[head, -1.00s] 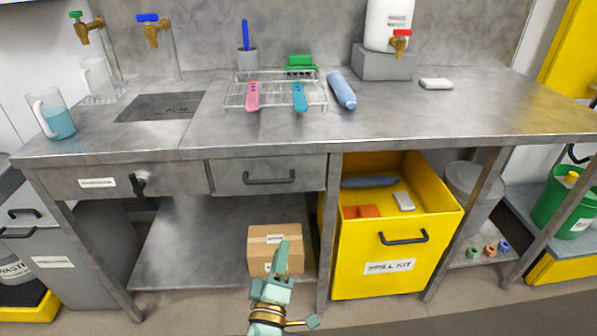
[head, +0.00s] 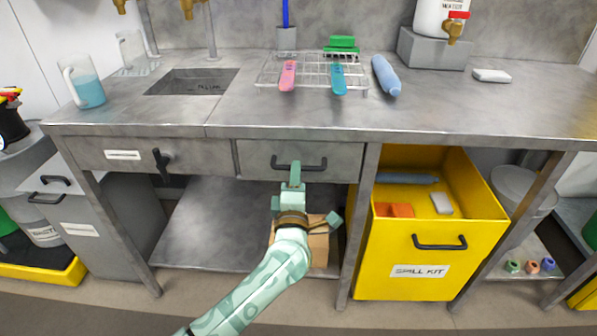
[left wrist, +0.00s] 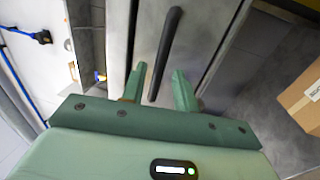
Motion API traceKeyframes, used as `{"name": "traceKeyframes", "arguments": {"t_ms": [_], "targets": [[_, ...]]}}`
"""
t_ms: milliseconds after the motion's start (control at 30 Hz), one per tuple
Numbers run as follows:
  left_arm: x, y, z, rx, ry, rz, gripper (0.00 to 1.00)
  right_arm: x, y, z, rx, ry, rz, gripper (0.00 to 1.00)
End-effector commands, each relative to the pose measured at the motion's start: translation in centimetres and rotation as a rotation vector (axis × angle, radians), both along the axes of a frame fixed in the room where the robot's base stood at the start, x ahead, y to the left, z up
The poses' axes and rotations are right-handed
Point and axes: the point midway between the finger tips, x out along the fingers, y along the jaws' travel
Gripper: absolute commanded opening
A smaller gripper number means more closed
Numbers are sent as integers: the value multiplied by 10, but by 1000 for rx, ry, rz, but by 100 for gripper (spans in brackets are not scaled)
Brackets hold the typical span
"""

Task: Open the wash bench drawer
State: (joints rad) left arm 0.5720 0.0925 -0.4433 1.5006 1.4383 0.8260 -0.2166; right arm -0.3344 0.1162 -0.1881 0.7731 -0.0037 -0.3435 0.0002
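The wash bench drawer (head: 254,160) is a grey metal front under the bench top, and it is shut. Its black bar handle (head: 314,166) runs across the front. My left gripper (head: 295,172) is in front of the handle and hides part of it. In the left wrist view the open fingers (left wrist: 160,70) stand one on each side of the handle's near end (left wrist: 167,45). No grip on it shows, and I cannot tell whether the fingertips reach past the bar. My right gripper is in neither view.
A yellow spill kit bin (head: 430,270) stands right of the drawer. A cardboard box (head: 318,246) sits on the shelf below, partly behind my arm.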

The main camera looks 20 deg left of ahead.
Motion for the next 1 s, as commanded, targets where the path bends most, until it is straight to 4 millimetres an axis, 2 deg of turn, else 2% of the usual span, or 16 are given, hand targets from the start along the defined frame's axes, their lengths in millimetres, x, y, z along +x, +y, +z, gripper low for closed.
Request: {"name": "traceKeyframes", "arguments": {"t_ms": [100, 200, 533, 567, 633, 667, 1000], "targets": [[18, 5, 0, 3, 2, 0, 30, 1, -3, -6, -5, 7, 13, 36], [26, 7, 3, 1, 1, -1, 30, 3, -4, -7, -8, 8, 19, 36], [29, 8, 6, 1, -1, -1, 30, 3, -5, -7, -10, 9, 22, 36], [29, 8, 6, 1, -1, -1, 25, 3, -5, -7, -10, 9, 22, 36], [29, 8, 6, 1, -1, -1, 5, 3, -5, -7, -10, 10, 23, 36], [29, 8, 6, 1, -1, -1, 0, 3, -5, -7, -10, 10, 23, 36], [22, 6, 8, 0, 1, -1, 0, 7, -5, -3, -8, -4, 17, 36]]}}
